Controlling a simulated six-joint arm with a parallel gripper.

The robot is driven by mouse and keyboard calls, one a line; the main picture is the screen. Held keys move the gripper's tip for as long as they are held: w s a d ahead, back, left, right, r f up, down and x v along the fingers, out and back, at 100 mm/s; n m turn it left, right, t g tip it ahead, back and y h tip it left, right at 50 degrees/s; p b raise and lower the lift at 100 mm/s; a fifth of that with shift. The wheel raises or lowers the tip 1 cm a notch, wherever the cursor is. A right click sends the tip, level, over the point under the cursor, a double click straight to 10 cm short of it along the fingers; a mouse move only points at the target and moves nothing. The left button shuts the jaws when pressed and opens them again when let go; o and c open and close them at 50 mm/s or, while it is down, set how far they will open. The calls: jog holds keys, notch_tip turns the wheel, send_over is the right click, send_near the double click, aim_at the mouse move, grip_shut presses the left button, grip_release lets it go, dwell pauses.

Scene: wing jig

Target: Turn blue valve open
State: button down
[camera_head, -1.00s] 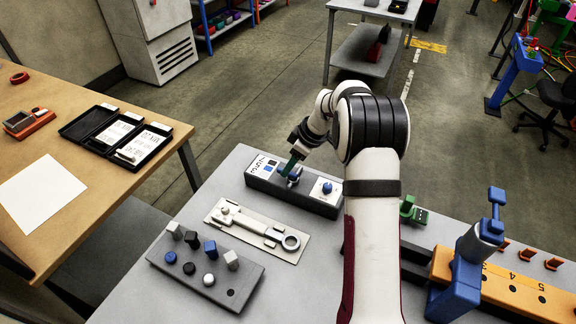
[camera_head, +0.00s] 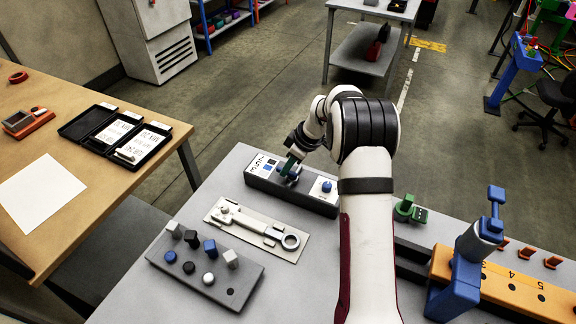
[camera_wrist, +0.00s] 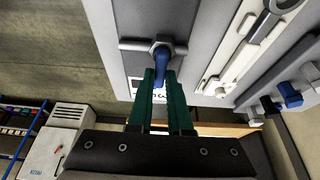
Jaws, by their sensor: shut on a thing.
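The blue valve handle (camera_wrist: 162,58) with its grey cross-shaped base shows in the wrist view, its lower end between my fingertips. My gripper (camera_wrist: 160,78) has green fingers and is shut on this handle. In the head view my gripper (camera_head: 289,167) reaches down to the valve at the left part of a dark grey box (camera_head: 318,205). There the valve is mostly hidden by the fingers, and its exact angle cannot be told.
A blue knob (camera_head: 327,186) sits on a white plate at the box's right end. A white plate with a wrench-like part (camera_head: 250,228) and a grey block with several pegs (camera_head: 205,280) lie nearer. A blue clamp (camera_head: 455,290) and orange rail (camera_head: 520,290) stand right.

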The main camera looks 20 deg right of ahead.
jog(key=shift+m, duration=0.3)
jog(key=m, duration=0.2)
jog(key=m+h, duration=0.1)
jog(key=shift+w+d+m+t, duration=0.1)
jog(key=shift+d+m+t, duration=0.1)
jog(key=shift+m+t, duration=0.2)
jog(key=m, duration=0.1)
jog(key=m+h, duration=0.1)
jog(key=m, duration=0.1)
jog(key=m+h, duration=0.1)
jog(key=shift+w+d+t, duration=0.1)
jog(key=shift+d+t, duration=0.2)
jog(key=m, duration=0.2)
jog(key=m+h, duration=0.1)
jog(key=m, duration=0.1)
jog(key=m+h, duration=0.1)
jog(key=shift+d+m, duration=0.3)
jog(key=shift+m, duration=0.1)
jog(key=shift+s+d+m+g+h, duration=0.1)
jog(key=shift+m+g+h, duration=0.25)
jog(key=shift+m, duration=0.55)
jog(key=shift+s+d+m+g+h, duration=0.1)
jog(key=shift+m+g+h, duration=0.2)
jog(key=shift+m, duration=0.6)
jog(key=c, duration=0.8)
grip_release()
jog(key=shift+c, duration=0.2)
